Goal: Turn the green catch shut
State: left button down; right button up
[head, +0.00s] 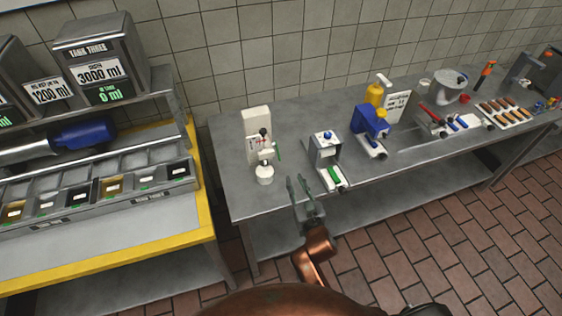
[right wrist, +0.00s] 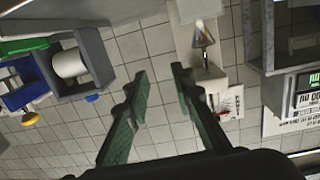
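A white cup-shaped part (head: 264,174) sits at the dispenser's foot. My right gripper (head: 297,182) is open and empty, in front of the counter's edge, right of the dispenser and apart from it. In the right wrist view its two green-grey fingers (right wrist: 159,72) are spread, with a white device (right wrist: 207,85) beyond the right one. My left gripper is not in view.
A grey box with a blue knob (head: 326,146) and a tray with a green bar (head: 334,175) stand close to the right gripper. A blue-topped device (head: 372,125) stands farther right. A yellow-edged table (head: 203,200) with bins is at the left. Bare counter (head: 228,150) lies left of the dispenser.

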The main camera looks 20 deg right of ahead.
aim_at(280, 160)
jog(key=shift+n+t+y, duration=0.3)
jog(key=shift+t+y, duration=0.1)
jog(key=shift+t, duration=0.1)
jog(key=w+a+r, duration=0.1)
jog(key=w, duration=0.4)
jog(key=w+a+r, duration=0.1)
jog(key=w, duration=0.1)
jog(key=shift+w+a+r, duration=0.2)
jog(key=shift+a+r, duration=0.15)
jog(key=shift+w, duration=0.8)
grip_shut()
